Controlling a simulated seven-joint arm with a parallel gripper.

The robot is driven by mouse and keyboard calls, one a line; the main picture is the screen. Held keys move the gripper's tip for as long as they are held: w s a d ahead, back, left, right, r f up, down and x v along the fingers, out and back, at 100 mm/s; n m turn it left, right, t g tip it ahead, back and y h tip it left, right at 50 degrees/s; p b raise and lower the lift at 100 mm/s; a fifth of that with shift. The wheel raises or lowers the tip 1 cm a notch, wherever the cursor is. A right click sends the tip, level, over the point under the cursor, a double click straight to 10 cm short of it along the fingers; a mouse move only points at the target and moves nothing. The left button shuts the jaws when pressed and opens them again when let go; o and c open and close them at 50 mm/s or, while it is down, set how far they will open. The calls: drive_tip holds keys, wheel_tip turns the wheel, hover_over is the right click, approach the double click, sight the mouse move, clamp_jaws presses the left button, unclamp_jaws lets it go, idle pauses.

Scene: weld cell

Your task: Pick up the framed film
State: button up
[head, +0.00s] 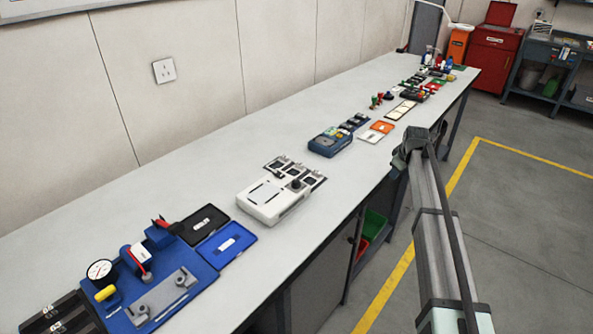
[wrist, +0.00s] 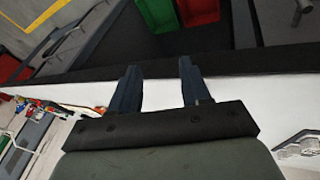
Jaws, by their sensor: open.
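My gripper (head: 412,148) is at the bench's front edge in the head view. In the wrist view my gripper (wrist: 158,70) has its two dark fingers apart with nothing between them. I cannot tell for certain which item is the framed film. Small dark-framed pieces lie in a row (head: 295,172) behind the white device (head: 273,199). Other small dark pieces lie beside the blue device (head: 330,142), and pale framed panels (head: 401,110) lie farther along. My gripper is apart from all of these.
A blue fixture with a dial gauge (head: 100,270) stands at the near end, beside a black tray (head: 203,221) and a blue tray (head: 226,243). An orange-framed card (head: 382,127) lies mid-bench. Green (head: 374,222) and red bins sit below. The bench's back strip (head: 200,170) is clear.

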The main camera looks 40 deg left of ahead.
drive_tip(key=shift+n, duration=0.4)
drive_tip(key=a+r, duration=0.4)
drive_tip(key=a, duration=0.1)
drive_tip(key=shift+s+r, duration=0.15)
drive_tip(key=shift+r, duration=0.2)
drive_tip(key=s+a+r+g, duration=0.1)
drive_tip(key=s+a+r, duration=0.1)
drive_tip(key=s+a, duration=0.3)
drive_tip(key=s+a+r+g, duration=0.1)
drive_tip(key=s+a+r, duration=0.25)
drive_tip(key=a, duration=0.45)
drive_tip(key=n+g+h, duration=0.1)
drive_tip(key=n+g, duration=0.1)
approach(300, 163)
drive_tip(key=f, duration=0.3)
drive_tip(key=a+f, duration=0.1)
drive_tip(key=f, duration=0.4)
drive_tip(key=shift+w+a+f, duration=0.15)
drive_tip(key=shift+a+f, duration=0.1)
drive_tip(key=shift+f, duration=0.05)
drive_tip(key=shift+c, duration=0.5)
clamp_jaws()
